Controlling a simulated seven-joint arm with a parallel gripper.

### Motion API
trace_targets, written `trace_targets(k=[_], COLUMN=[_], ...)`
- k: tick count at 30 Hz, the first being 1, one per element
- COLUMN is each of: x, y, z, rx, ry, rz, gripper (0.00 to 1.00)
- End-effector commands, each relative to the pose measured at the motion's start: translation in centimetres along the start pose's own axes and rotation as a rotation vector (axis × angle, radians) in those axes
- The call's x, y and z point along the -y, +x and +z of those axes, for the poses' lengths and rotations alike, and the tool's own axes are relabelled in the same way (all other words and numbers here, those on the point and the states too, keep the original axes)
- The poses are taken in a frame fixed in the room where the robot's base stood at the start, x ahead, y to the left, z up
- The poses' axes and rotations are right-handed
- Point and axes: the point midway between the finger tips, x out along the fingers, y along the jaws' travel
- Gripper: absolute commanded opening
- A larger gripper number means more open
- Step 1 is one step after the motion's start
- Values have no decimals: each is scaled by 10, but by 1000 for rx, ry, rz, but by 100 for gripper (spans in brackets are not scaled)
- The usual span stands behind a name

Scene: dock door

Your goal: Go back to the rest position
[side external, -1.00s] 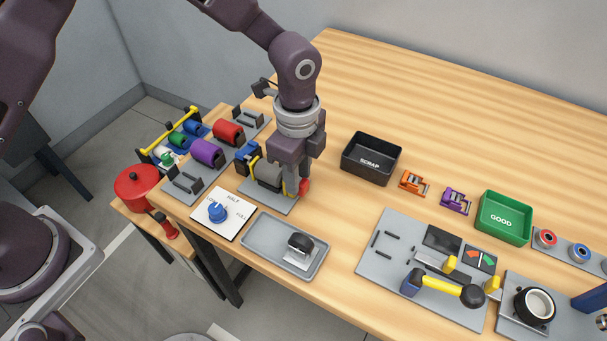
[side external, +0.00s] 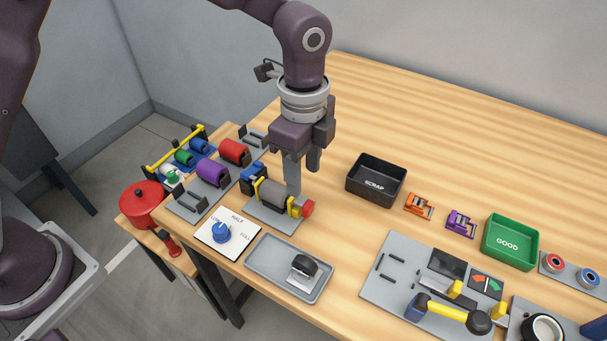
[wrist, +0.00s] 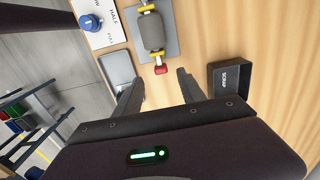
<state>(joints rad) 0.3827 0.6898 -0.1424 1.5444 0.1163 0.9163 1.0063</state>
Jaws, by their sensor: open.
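My gripper (side external: 303,175) is open and empty, pointing down above the wooden table, just behind a grey roller unit with yellow ends and a red knob (side external: 278,196). In the side view its fingers overlap the back of that unit, and the height gap is hard to judge. In the wrist view, my gripper (wrist: 160,88) has its two fingers wide apart with nothing between them. The roller unit (wrist: 151,32) lies ahead of the fingertips there, with its red knob nearest.
A black SCRAP bin (side external: 376,180) stands right of my gripper. A grey tray (side external: 270,270) holding a small dark-topped part and a dial plate (side external: 229,236) lie in front. Purple (side external: 212,171) and red (side external: 235,152) rolls stand left. The table behind is clear.

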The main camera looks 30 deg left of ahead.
Motion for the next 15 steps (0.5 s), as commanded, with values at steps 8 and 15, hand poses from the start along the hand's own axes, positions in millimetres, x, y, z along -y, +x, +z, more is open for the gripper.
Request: trace_targets(k=[8, 15], x=[0, -53], y=[-7, -128], z=[4, 99], rx=[-2, -72], ry=[-23, -564], rz=[-10, -182], gripper=[47, 47])
